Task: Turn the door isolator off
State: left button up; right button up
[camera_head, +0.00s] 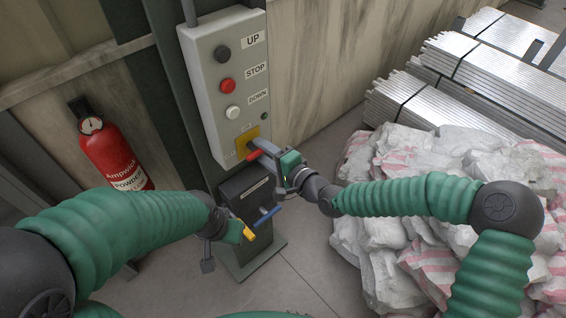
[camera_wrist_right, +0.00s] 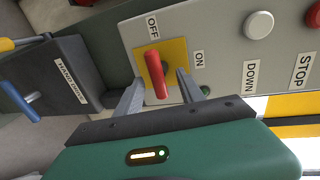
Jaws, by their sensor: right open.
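The door isolator is a red handle (camera_wrist_right: 156,76) on a yellow plate (camera_wrist_right: 178,49), low on the grey control box (camera_head: 207,65). In the right wrist view OFF and ON labels sit beside the plate. The red handle (camera_head: 254,155) also shows in the head view. My right gripper (camera_wrist_right: 160,92) is open at the plate, with one finger on each side of the handle; I cannot tell whether they touch it. In the head view my right gripper (camera_head: 266,152) reaches in from the right. My left gripper (camera_head: 232,234) is lower left, its fingers unclear.
A dark hand-winding box (camera_head: 240,190) with a blue handle (camera_head: 266,216) is below the control box. UP, STOP and DOWN buttons (camera_head: 232,112) are above the isolator. A fire extinguisher (camera_head: 108,150) is left; white sacks (camera_head: 385,240) and metal stacks (camera_head: 480,75) are right.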

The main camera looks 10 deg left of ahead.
jog(key=v, duration=1.5)
jog(key=shift+w, duration=0.15)
jog(key=shift+f, duration=0.1)
jog(key=s+d+f+n+g+h, duration=0.2)
jog(key=d+f+h, duration=0.15)
jog(key=f, duration=0.35)
jog(key=s+d+f+n+g+h, duration=0.2)
jog(key=s+d+f+n+h, duration=0.1)
jog(key=d+f, duration=0.3)
jog(key=s+d+r+n+g+h, duration=0.2)
jog(key=s+d+h, duration=0.4)
jog(key=d, duration=0.7)
jog(key=shift+s+d+r+n+g, duration=0.4)
jog(key=shift+s+r+g, duration=0.15)
jog(key=shift+s, duration=0.5)
jog(key=shift+s+a, duration=0.15)
jog(key=shift+a, duration=0.05)
